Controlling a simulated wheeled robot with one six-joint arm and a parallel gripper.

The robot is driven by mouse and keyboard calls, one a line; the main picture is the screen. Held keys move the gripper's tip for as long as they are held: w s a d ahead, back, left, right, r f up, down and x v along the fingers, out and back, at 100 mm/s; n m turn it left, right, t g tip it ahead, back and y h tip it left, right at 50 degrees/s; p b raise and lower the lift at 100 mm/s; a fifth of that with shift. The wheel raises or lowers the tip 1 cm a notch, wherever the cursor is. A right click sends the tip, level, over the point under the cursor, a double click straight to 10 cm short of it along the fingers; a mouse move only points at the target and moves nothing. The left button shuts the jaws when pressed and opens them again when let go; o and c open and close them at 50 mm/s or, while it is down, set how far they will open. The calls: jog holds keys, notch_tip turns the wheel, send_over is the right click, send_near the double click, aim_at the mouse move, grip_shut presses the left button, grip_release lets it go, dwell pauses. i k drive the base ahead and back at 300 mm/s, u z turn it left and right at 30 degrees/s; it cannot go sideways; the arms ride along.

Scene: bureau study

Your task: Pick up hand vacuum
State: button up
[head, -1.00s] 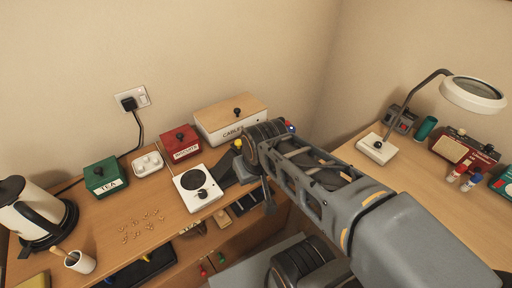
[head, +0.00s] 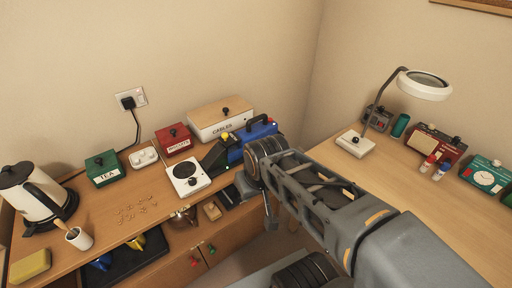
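The hand vacuum (head: 237,152) has a blue body, a black handle on top and a dark nozzle pointing left, with a yellow part near its middle. It rests at the right end of the wooden cabinet top, in front of the cables box. My arm's wrist covers its lower right part. My gripper (head: 270,218) shows only as a small grey piece below the wrist, to the lower right of the vacuum. Its fingers are mostly hidden, so I cannot tell whether they are open or whether they touch anything.
A white hot plate (head: 187,177) stands just left of the nozzle. The cables box (head: 221,120) is behind, with a red box (head: 174,140) beside it. Crumbs (head: 133,212) lie on the open left part of the cabinet. A desk (head: 420,200) with a lamp (head: 355,142) stands right.

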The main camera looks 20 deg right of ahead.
aim_at(217, 157)
jog(key=z, duration=0.85)
jog(key=i, duration=0.7)
jog(key=u, duration=1.5)
